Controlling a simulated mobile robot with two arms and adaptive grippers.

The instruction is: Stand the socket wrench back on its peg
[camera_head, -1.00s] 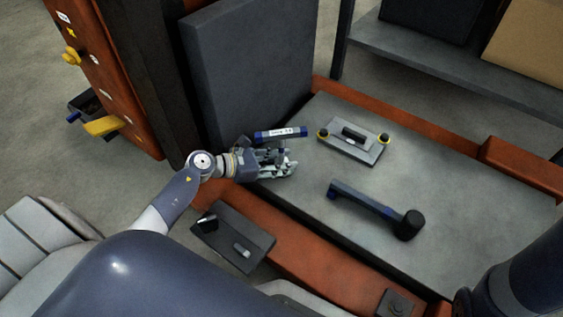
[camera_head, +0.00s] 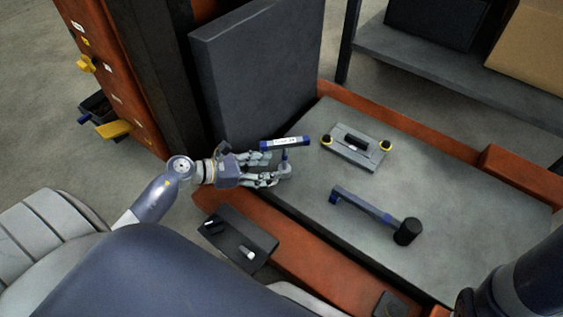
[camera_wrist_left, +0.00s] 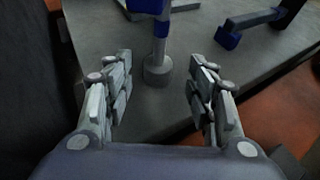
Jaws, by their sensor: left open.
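The socket wrench (camera_head: 285,143), a T-shaped tool with a blue-ended, labelled crossbar, stands upright near the left edge of the grey bench top. Its blue and grey shaft shows in the left wrist view (camera_wrist_left: 160,45), with a round grey piece at its foot. I cannot tell whether that piece is a socket or the peg; no separate peg is visible. My left gripper (camera_head: 271,169) is open and low over the bench edge. Its fingers are spread to either side of the wrench's foot, which sits just past the fingertips, apparently untouched. My right gripper is out of view.
A blue-grey tool with a black cylindrical head (camera_head: 408,231) lies on the bench to the right. A grey plate (camera_head: 372,160) with yellow-ringed knobs lies behind. A dark tray (camera_head: 262,240) sits at the front. A tall dark panel (camera_head: 255,75) rises behind my left gripper.

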